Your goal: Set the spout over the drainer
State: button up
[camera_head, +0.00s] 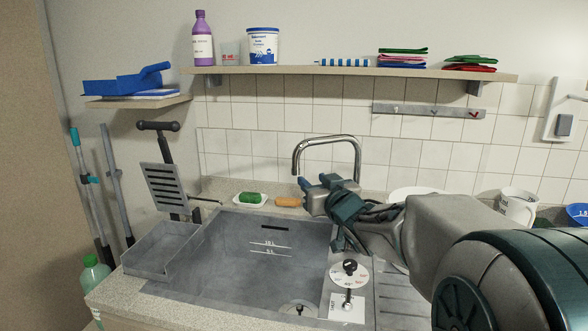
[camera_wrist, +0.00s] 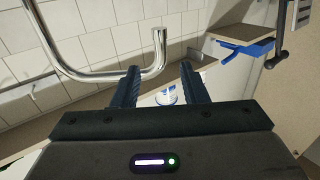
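The chrome spout (camera_head: 328,137) arches up behind the sink, and its downturned end hangs over the sink's back part. In the wrist view the spout (camera_wrist: 88,75) is close, its bend lying at the level of my fingertips. My gripper (camera_head: 318,181) is just below the arch, beside the downturned end. In the wrist view my gripper (camera_wrist: 158,72) has its two dark fingers apart, with nothing clearly held between them. I cannot tell whether a finger touches the spout. The ribbed drainer (camera_head: 397,303) lies right of the basin, partly hidden by my arm.
The grey sink basin (camera_head: 235,262) is empty. A green sponge (camera_head: 252,197) and an orange one (camera_head: 288,202) lie on the back ledge. A control dial (camera_head: 350,272) stands between basin and drainer. A white mug (camera_head: 517,206) is at right. A shelf (camera_head: 340,70) runs above.

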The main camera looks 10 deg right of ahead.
aim_at(297, 167)
jog(key=w, duration=0.4)
jog(key=w+a+p, duration=0.1)
jog(key=w, duration=0.2)
jog(key=w+a, duration=0.1)
jog(key=w, duration=0.3)
jog(key=shift+w+a, duration=0.2)
jog(key=shift+w, duration=0.15)
grip_shut()
jog(key=shift+s, duration=0.1)
